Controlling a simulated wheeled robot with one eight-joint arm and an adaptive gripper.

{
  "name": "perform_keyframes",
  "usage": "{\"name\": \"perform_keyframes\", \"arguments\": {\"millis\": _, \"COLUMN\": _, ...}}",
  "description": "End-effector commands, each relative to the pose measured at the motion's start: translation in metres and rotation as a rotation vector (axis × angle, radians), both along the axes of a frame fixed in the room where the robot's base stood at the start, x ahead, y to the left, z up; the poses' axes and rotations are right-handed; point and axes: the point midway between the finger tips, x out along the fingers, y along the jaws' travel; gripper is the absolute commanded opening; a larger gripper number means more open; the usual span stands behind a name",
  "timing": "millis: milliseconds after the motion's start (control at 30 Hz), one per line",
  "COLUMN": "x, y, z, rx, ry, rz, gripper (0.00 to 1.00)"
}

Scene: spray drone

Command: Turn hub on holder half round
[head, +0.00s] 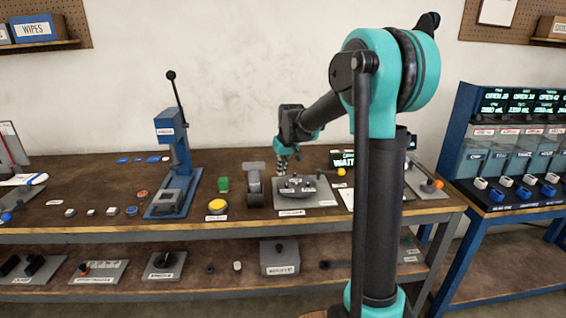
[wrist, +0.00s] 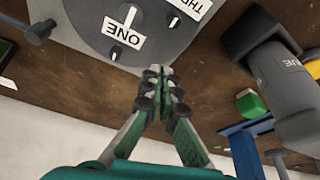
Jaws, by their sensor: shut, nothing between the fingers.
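The hub (head: 297,190) is a grey round disc on its flat grey holder plate (head: 325,197), on the bench in the head view. In the wrist view the hub (wrist: 155,40) fills the top, with a label reading "ONE" and another, cut off, starting "THR". Small pegs stand on it beside the labels. My gripper (wrist: 160,80) is shut and empty, its fingertips at the hub's near rim in that view. In the head view my gripper (head: 283,172) points down over the hub's back left side. I cannot tell whether it touches.
A grey stand (head: 254,185), a yellow button (head: 217,205) and a green block (head: 224,184) are left of the hub. A blue lever press (head: 173,165) stands farther left. A small screen (head: 343,159) and a yellow ball (head: 341,172) are close on the right.

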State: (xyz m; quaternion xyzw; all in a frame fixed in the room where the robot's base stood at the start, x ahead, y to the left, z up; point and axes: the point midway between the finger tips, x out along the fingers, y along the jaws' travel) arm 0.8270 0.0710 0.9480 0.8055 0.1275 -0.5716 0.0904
Motion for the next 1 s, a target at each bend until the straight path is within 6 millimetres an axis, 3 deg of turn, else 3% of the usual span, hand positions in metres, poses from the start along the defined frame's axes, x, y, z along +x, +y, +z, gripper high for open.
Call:
{"name": "perform_keyframes", "arguments": {"millis": 133, "x": 0.007, "y": 0.002, "z": -0.021, "rx": 0.0, "ry": 0.0, "rz": 0.0, "gripper": 0.0}}
{"name": "perform_keyframes", "arguments": {"millis": 500, "x": -0.03, "y": -0.01, "z": -0.018, "rx": 0.0, "ry": 0.0, "rz": -0.001, "gripper": 0.0}}
{"name": "perform_keyframes", "arguments": {"millis": 1000, "x": -0.032, "y": -0.011, "z": -0.018, "rx": 0.0, "ry": 0.0, "rz": 0.003, "gripper": 0.0}}
